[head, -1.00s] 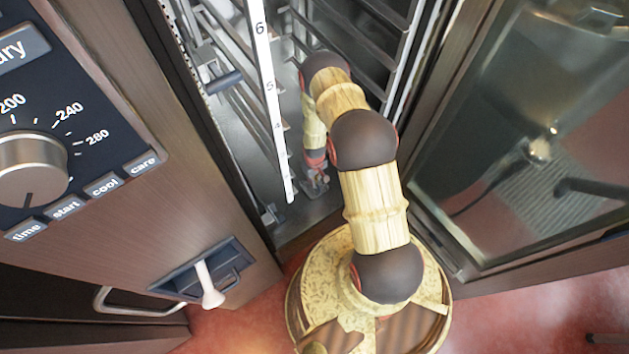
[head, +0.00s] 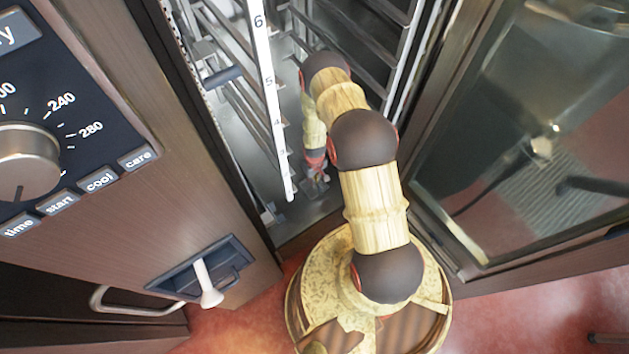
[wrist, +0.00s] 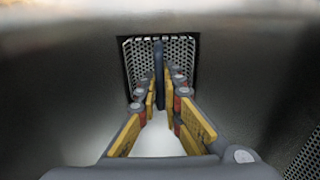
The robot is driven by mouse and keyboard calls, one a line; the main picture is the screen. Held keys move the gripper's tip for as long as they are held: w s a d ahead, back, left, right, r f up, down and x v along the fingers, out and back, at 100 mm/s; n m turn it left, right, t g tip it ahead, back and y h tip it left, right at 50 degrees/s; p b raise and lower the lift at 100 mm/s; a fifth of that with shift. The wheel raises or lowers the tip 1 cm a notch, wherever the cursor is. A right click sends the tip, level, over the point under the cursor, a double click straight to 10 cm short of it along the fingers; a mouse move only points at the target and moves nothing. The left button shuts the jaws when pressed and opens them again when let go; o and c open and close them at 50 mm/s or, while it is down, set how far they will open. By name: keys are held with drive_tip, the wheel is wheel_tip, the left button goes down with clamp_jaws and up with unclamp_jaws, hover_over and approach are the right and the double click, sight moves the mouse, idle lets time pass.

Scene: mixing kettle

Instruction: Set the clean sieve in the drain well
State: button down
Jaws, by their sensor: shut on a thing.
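In the wrist view, a perforated metal sieve (wrist: 140,58) shows ahead, with a dark upright tab (wrist: 159,62) at its middle. My gripper (wrist: 161,82) is shut on this tab, with its yellow-padded fingers on both sides. A dark square outline, apparently the drain well's edge (wrist: 122,45), frames the sieve. I cannot tell whether the sieve is seated in it or just above. In the head view, my gripper (head: 316,186) is low inside the open oven cavity, near its floor. The sieve and well cannot be made out there.
A numbered rack rail (head: 270,90) stands left of my arm, with more rack bars (head: 375,50) behind. The open glass door (head: 530,150) is on the right and the control panel (head: 70,130) on the left. Another perforated surface (wrist: 306,155) shows at the wrist view's lower right.

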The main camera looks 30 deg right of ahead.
drive_tip(key=c, duration=1.9)
unclamp_jaws()
drive_tip(key=shift+o, duration=0.3)
drive_tip(key=o, duration=0.4)
drive_tip(key=shift+c, duration=0.2)
drive_tip(key=shift+o, duration=0.4)
drive_tip(key=shift+r+p, duration=2.2)
drive_tip(key=shift+r, duration=1.25)
